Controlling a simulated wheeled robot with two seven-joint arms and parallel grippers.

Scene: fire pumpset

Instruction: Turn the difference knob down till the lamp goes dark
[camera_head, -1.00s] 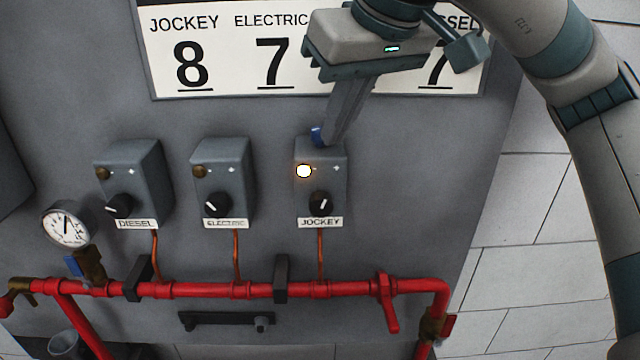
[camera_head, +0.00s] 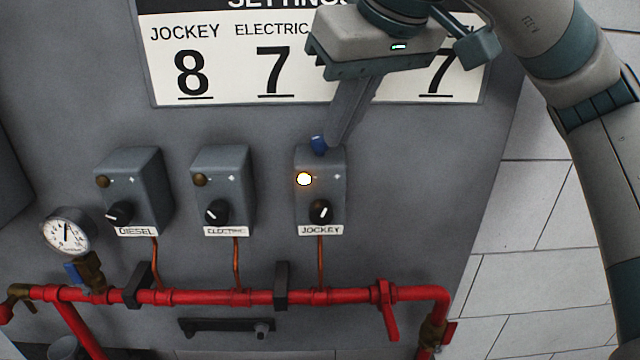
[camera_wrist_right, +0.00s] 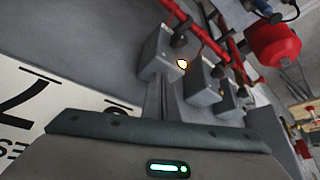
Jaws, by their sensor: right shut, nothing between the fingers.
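The jockey switch box (camera_head: 335,190) is the rightmost of three grey boxes on the panel. Its lamp (camera_head: 304,179) is lit, and the lamp also glows in the wrist view (camera_wrist_right: 182,64). A black knob (camera_head: 320,211) with a white pointer is on its front. A small blue part (camera_head: 318,144) shows at its top; which of these is the difference knob is not marked. My right gripper (camera_head: 336,146) is shut and empty, its tips at the box's top, just right of the blue part. I cannot tell whether they touch. My left gripper is not in view.
The electric box (camera_head: 235,190) and diesel box (camera_head: 145,190) stand to the left, their lamps dark. A red pipe (camera_head: 205,297) runs below, with a gauge (camera_head: 66,232) at left. A settings sign (camera_head: 220,60) is above, partly behind my right gripper.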

